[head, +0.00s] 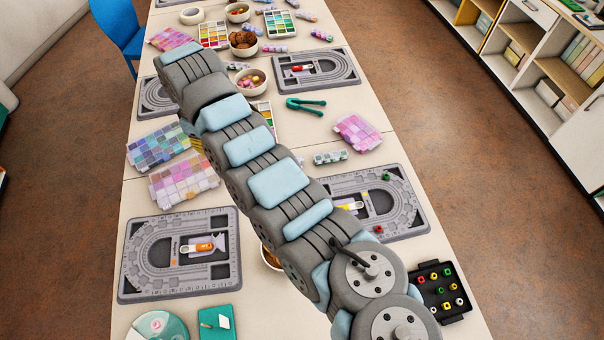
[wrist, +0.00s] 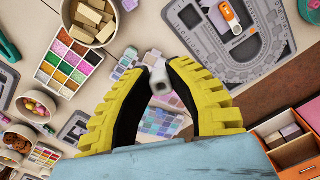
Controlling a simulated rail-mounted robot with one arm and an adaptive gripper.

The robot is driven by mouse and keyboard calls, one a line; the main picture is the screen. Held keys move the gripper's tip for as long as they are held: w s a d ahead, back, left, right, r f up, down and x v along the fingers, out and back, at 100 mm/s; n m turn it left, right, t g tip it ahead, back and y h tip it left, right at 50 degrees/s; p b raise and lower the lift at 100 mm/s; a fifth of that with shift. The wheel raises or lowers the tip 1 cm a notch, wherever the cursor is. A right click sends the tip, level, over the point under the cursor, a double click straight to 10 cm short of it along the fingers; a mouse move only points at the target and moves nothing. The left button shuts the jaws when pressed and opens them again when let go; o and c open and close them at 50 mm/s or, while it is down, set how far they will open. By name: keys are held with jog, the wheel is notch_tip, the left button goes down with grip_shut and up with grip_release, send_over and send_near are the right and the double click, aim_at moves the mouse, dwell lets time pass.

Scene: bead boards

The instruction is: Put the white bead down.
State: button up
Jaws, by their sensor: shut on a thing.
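In the wrist view, my gripper (wrist: 160,85) has yellow ribbed fingers with black inner faces. Its tips are closed on the white bead (wrist: 161,81), a short tube whose hole shows. The bead appears held in the air, with the table far beyond it. In the head view my arm hides most of the gripper, and the held bead does not show. A black tray (head: 465,318) with several coloured beads lies at the table's right edge. A grey bead board (head: 127,285) lies at the left front, and another (head: 410,220) lies right of my arm.
The long table also carries a farther board (head: 345,82), bowls such as one of blocks (wrist: 72,38), colour palettes (head: 357,132) and green pliers (head: 305,104). A teal box (head: 216,322) lies at the front. Shelves (head: 520,45) stand to the right.

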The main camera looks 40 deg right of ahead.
jog(key=s+d+f+n+b, duration=0.25)
jog(key=s+d+f, duration=0.35)
jog(key=s+d, duration=0.55)
jog(key=s+d+f+n+b, duration=0.25)
jog(key=s+d+f, duration=0.45)
jog(key=s+d, duration=0.5)
jog(key=s+d+f+b, duration=0.1)
jog(key=s+d+f, duration=0.1)
jog(key=s, duration=0.3)
jog(key=s+d+f+b, duration=0.1)
jog(key=s+d+f, duration=0.15)
jog(key=s, duration=0.35)
jog(key=b, duration=1)
send_near(360, 180)
jog(key=shift+s+a+f+n, duration=0.15)
jog(key=shift+s+a+n, duration=0.05)
jog(key=shift+s+a, duration=0.4)
jog(key=shift+s+a+f+n, duration=0.15)
jog(key=shift+s+a+n, duration=0.05)
jog(key=shift+s+a, duration=0.4)
jog(key=shift+w+d+f+b, duration=0.55)
jog(key=shift+w+d+f, duration=0.1)
jog(key=shift+f, duration=0.25)
jog(key=shift+w+d+f+b, duration=0.55)
jog(key=shift+d+f, duration=0.05)
jog(key=shift+f, duration=0.25)
